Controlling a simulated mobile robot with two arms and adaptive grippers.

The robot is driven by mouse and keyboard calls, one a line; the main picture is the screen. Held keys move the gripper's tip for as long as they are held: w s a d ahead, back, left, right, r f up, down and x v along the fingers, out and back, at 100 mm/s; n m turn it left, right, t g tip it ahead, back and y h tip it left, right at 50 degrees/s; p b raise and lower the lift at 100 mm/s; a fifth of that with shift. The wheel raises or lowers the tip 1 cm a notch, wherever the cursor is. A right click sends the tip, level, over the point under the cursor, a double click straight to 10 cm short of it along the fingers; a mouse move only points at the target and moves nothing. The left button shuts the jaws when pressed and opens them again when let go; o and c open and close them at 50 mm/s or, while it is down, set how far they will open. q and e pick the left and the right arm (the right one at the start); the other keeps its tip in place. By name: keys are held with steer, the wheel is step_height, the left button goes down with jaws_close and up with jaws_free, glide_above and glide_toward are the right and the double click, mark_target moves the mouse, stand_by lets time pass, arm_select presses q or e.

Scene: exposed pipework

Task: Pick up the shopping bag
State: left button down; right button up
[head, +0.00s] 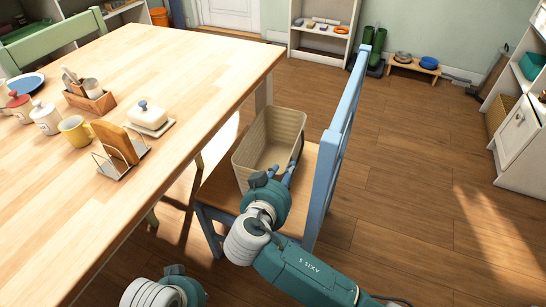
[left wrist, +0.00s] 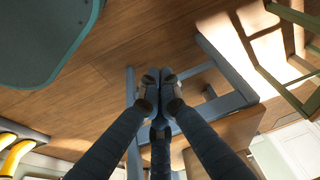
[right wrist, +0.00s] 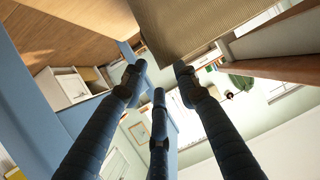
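The shopping bag, a beige woven open-topped bag (head: 251,157), stands upright on the wooden seat of a blue chair (head: 223,190) beside the table. My right gripper (head: 286,170) is at the bag's near right side, close to its rim. In the right wrist view, the right gripper's fingers (right wrist: 158,77) are spread with nothing between them, and the bag's woven side (right wrist: 178,28) is just beyond the tips. I cannot tell whether a finger touches it. My left gripper's fingers (left wrist: 160,77) are closed together and empty in the left wrist view; they are not visible in the head view.
The blue chair back (head: 338,135) rises right of the bag. The floor to the right is clear, up to a white cabinet (head: 516,130).

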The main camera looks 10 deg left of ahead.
arm_select(q)
steer(key=shift+s+r+b, duration=0.3)
steer(key=shift+r+b, duration=0.25)
steer(key=shift+b, duration=0.15)
arm_select(e)
steer(key=x, duration=0.8)
steer(key=shift+a+f, duration=0.1)
jaws_close()
